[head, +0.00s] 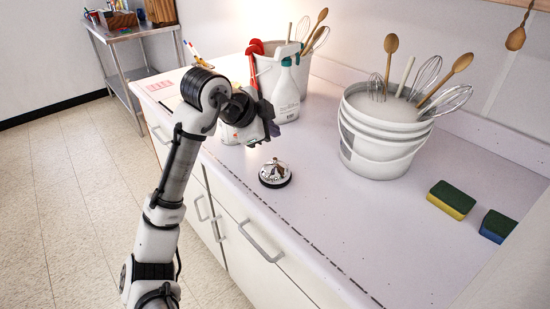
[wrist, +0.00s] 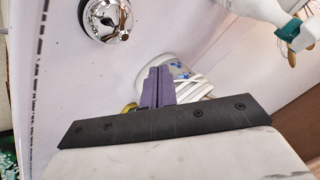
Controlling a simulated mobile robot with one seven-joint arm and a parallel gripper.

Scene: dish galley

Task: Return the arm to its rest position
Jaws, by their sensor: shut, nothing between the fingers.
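My arm reaches up from the bottom of the head view and bends over the front edge of the counter (head: 330,215). My gripper (head: 272,128) hangs above the counter, near the white spray bottle (head: 287,95) and beyond the silver call bell (head: 275,173). In the wrist view my gripper's purple fingers (wrist: 157,87) are together with nothing between them. The bell (wrist: 107,18) shows at the top there, apart from the fingers. A white container with blue marks (wrist: 178,70) is partly hidden behind the fingers.
A white bucket with whisks and wooden spoons (head: 372,150) stands to the right; another bucket (head: 267,75) is behind the spray bottle. Two sponges (head: 451,199) (head: 497,226) lie at the right. The counter front right of the bell is clear. A metal side table (head: 133,33) stands at the back left.

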